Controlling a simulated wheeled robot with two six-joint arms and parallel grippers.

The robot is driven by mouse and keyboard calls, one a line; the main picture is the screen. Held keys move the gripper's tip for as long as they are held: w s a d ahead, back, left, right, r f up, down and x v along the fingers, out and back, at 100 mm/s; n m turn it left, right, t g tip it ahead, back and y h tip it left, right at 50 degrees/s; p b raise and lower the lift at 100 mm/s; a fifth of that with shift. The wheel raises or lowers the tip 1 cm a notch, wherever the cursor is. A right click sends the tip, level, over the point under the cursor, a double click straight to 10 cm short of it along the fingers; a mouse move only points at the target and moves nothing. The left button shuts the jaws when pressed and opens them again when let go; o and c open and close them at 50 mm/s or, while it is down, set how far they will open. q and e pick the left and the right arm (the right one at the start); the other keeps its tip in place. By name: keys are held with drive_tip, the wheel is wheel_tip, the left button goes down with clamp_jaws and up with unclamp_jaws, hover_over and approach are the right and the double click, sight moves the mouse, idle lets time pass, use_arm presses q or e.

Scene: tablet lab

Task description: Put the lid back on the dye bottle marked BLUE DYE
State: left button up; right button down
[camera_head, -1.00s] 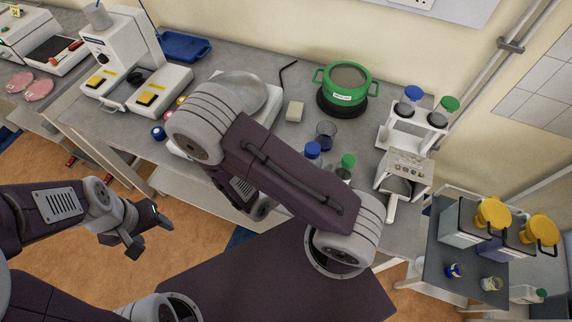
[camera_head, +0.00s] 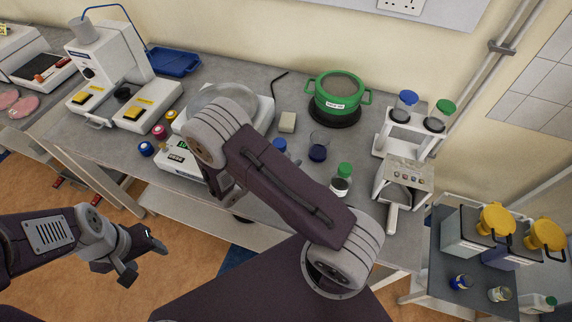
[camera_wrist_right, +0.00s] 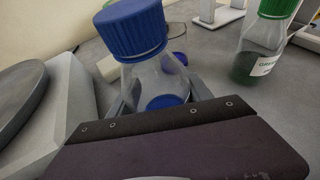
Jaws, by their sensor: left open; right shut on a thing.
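A clear glass bottle with a ribbed blue lid (camera_wrist_right: 132,28) fills the middle of the right wrist view. Its lid sits on top, and blue shows low in its glass body. No BLUE DYE label is visible from here. In the head view this blue lid (camera_head: 279,145) shows just past my right arm, and the body is mostly hidden. My right gripper (camera_wrist_right: 158,97) is shut on this bottle, one finger on each side. My left gripper (camera_head: 143,256) is open and empty, over the floor left of the bench.
A green-lidded bottle (camera_head: 342,182) and a beaker with blue liquid (camera_head: 318,152) stand right of the held bottle. A green pot (camera_head: 340,95) is behind. A scale-like device (camera_head: 180,160) is at left, near small blue, pink and yellow round things. A cart (camera_head: 440,250) is at right.

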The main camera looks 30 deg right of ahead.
drive_tip(key=shift+s+f, duration=0.1)
wheel_tip(320, 180, down, 4)
drive_tip(key=shift+r, duration=0.25)
drive_tip(key=shift+f, duration=0.15)
drive_tip(key=shift+f, duration=0.2)
drive_tip(key=shift+c, duration=2.3)
unclamp_jaws()
